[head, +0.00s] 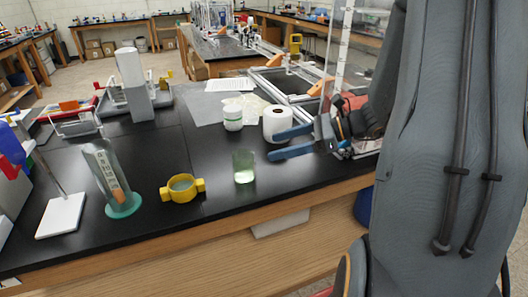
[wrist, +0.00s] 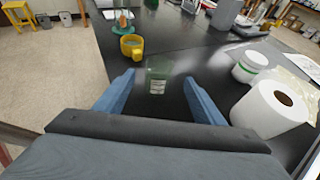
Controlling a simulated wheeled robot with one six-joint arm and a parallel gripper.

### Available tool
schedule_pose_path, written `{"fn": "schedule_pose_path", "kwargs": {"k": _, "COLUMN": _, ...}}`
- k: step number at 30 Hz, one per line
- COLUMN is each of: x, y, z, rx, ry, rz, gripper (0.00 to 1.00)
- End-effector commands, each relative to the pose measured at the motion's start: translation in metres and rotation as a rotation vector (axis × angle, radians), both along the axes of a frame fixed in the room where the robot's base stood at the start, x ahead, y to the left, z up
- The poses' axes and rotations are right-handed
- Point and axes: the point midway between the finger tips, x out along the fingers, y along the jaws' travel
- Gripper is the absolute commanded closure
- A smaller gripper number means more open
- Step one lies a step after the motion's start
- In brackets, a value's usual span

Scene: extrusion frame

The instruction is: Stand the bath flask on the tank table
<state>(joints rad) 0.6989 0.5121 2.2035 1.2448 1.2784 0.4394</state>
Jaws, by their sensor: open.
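A small clear glass vessel with pale green liquid (head: 244,167) stands upright on the black bench top (head: 215,215) near its front edge; it looks like the bath flask. In the wrist view the glass vessel (wrist: 158,76) appears between and beyond the blue fingertips. My gripper (head: 268,147) is open and empty, its blue fingers pointing left towards the glass, just right of it in the head view. Both fingers also show in the wrist view (wrist: 159,82). I cannot tell which surface is the tank table.
A yellow two-handled cup (head: 182,189) and a clear cylinder on a green base (head: 122,205) stand left of the glass. A white jar (head: 233,118) and a paper roll (head: 277,123) stand behind, close to my gripper. Another bench (head: 225,47) stands further back.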

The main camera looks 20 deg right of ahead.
Motion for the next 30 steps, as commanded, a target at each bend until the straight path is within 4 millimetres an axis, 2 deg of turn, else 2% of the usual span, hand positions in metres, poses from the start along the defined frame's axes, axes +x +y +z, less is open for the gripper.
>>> {"fn": "schedule_pose_path", "kwargs": {"k": 3, "x": -0.007, "y": -0.013, "z": 0.006, "rx": 0.000, "ry": -0.002, "rz": -0.003, "gripper": 0.37}}
{"fn": "schedule_pose_path", "kwargs": {"k": 6, "x": -0.010, "y": -0.018, "z": 0.009, "rx": -0.003, "ry": -0.001, "rz": 0.002, "gripper": 0.37}}
{"fn": "schedule_pose_path", "kwargs": {"k": 8, "x": -0.014, "y": -0.014, "z": 0.008, "rx": -0.018, "ry": 0.001, "rz": 0.022, "gripper": 0.37}}
{"fn": "schedule_pose_path", "kwargs": {"k": 11, "x": -0.028, "y": 0.008, "z": -0.001, "rx": -0.103, "ry": 0.008, "rz": 0.128, "gripper": 0.37}}
{"fn": "schedule_pose_path", "kwargs": {"k": 16, "x": -0.083, "y": 0.064, "z": -0.034, "rx": -0.435, "ry": -0.038, "rz": 0.536, "gripper": 0.37}}
{"fn": "schedule_pose_path", "kwargs": {"k": 18, "x": -0.107, "y": 0.075, "z": -0.048, "rx": -0.599, "ry": -0.096, "rz": 0.745, "gripper": 0.37}}
{"fn": "schedule_pose_path", "kwargs": {"k": 21, "x": -0.130, "y": 0.080, "z": -0.059, "rx": -0.821, "ry": -0.223, "rz": 1.042, "gripper": 0.37}}
{"fn": "schedule_pose_path", "kwargs": {"k": 24, "x": -0.138, "y": 0.081, "z": -0.063, "rx": -1.012, "ry": -0.382, "rz": 1.312, "gripper": 0.37}}
{"fn": "schedule_pose_path", "kwargs": {"k": 27, "x": -0.136, "y": 0.083, "z": -0.061, "rx": -1.154, "ry": -0.541, "rz": 1.525, "gripper": 0.37}}
{"fn": "schedule_pose_path", "kwargs": {"k": 30, "x": -0.131, "y": 0.088, "z": -0.058, "rx": -1.245, "ry": -0.666, "rz": 1.667, "gripper": 0.37}}
